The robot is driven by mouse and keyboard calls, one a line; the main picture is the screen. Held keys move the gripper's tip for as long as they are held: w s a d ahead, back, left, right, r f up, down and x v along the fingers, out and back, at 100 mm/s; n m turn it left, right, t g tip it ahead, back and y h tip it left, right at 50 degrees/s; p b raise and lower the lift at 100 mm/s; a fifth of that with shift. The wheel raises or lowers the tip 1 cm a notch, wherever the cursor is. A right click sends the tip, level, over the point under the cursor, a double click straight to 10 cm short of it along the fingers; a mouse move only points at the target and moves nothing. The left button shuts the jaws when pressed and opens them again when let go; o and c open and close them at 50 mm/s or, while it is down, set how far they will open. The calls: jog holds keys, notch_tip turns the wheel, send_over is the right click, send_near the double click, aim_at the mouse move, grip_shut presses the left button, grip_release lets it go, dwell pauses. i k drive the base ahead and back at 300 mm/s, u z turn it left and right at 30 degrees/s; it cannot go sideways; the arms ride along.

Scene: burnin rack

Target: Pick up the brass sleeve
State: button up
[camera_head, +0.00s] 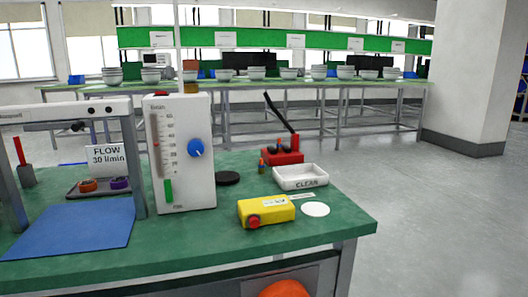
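I cannot say for sure which thing is the brass sleeve. An orange-brown ring-like piece (88,185) sits beside a purple one (120,183) on a small dark tray (82,195) at the left of the green bench. A small upright piece (262,166), orange-brown with some blue, stands in front of the red block, too small to make out. A brown-orange block (190,88) shows at the top of the white flow meter. My gripper is not in view.
On the green bench (330,226) stand a flow meter (188,170), a yellow box (266,211) with a red knob, a white "CLEAR" tray (300,182), a red block (283,157), a black disc (227,178) and a blue mat (70,232) under a grey frame. Open floor lies right.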

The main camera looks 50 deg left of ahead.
aim_at(279, 145)
jog(key=k, duration=0.7)
jog(key=u, duration=1.45)
jog(key=i, duration=0.25)
jog(key=u, duration=0.05)
